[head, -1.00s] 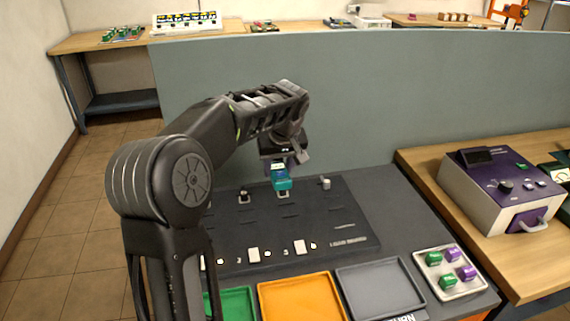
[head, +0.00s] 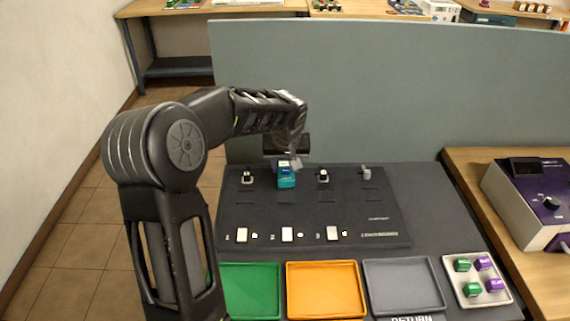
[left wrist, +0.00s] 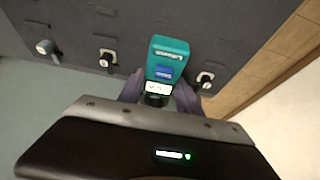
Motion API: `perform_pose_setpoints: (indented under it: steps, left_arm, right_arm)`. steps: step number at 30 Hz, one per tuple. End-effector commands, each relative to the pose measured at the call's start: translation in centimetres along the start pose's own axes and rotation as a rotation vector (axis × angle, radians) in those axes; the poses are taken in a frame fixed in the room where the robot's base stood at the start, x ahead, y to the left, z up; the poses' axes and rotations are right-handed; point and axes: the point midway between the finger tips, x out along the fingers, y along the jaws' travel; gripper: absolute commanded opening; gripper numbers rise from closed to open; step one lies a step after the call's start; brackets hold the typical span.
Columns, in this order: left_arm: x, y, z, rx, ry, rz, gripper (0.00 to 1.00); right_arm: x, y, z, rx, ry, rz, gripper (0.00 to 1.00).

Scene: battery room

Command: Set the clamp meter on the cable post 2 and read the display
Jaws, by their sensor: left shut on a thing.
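The teal clamp meter (head: 286,181) is upright over the dark load board (head: 350,220). My left gripper (head: 288,163) is shut on its upper part. The meter is in line with the second switch, between the left post (head: 247,177) and the third post (head: 323,176). Cable post 2 is hidden behind it, and I cannot tell whether the jaw is around the post. In the left wrist view, the meter (left wrist: 168,50) is between my fingers. Its pale display (left wrist: 158,88) is lit, with marks too small to read. My right gripper is not in view.
A grey peg (head: 367,173) stands at the board's right. In front are a green tray (head: 250,290), an orange tray (head: 326,290), a grey tray (head: 403,285) and a pale holder with several cubes (head: 470,294). A grey partition (head: 400,90) rises behind.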

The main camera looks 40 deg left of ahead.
Motion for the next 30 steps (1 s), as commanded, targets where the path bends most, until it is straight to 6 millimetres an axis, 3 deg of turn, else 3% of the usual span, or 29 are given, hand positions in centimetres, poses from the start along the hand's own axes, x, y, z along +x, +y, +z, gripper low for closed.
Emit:
perform_pose_setpoints:
  steps: [16,30]
  left_arm:
    - [4.5,0.0,1.9,0.0,0.0,0.0,0.0]
    - [5.1,0.0,2.1,-0.001,0.001,0.0,0.0]
  right_arm:
    - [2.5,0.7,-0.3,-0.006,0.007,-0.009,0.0]
    - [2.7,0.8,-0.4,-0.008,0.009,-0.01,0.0]
